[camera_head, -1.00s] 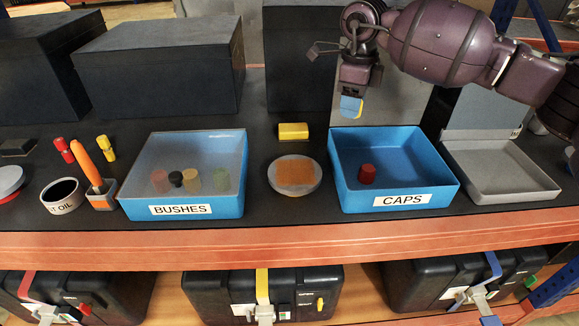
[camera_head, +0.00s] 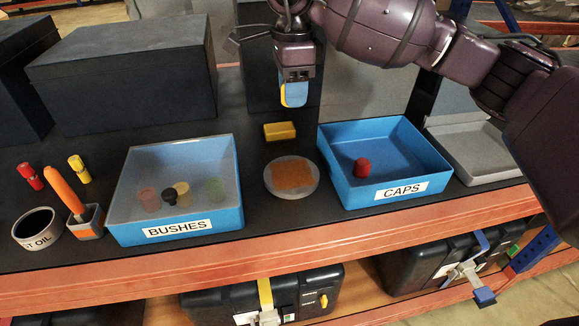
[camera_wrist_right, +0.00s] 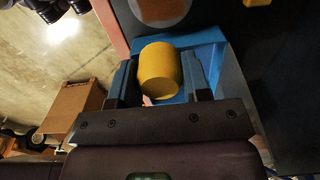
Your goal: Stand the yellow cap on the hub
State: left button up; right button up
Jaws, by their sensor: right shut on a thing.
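The yellow cap (camera_wrist_right: 160,70) is between the two fingers of my right gripper (camera_wrist_right: 163,82) in the right wrist view. In the head view my right gripper (camera_head: 294,94) hangs in the air, shut on the cap; only a yellow sliver (camera_head: 284,96) of it shows beside the blue fingers. A round grey disc with an orange square on top (camera_head: 292,176), seemingly the hub, lies on the dark bench between two blue trays. The gripper appears above and beyond it, apart from it. My left gripper is out of view.
The CAPS tray (camera_head: 440,163) holds a red cap (camera_head: 362,168). The lidded BUSHES tray (camera_head: 222,222) stands left of the disc. A yellow block (camera_head: 279,131) lies just behind the disc. Dark boxes (camera_head: 125,85) stand at the back left; a grey tray (camera_head: 480,170) is at the right.

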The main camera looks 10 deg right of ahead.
send_over(291, 173)
notch_tip(291, 173, down, 13)
jog(key=shift+s+f+p, duration=0.1)
jog(key=shift+f+p, duration=0.05)
jog(key=shift+p, duration=0.3)
jog(key=shift+f, duration=0.7)
notch_tip(291, 173, down, 4)
jog(key=shift+r, duration=0.25)
jog(key=shift+f, duration=0.2)
jog(key=o, duration=0.9)
jog(key=shift+r, duration=0.1)
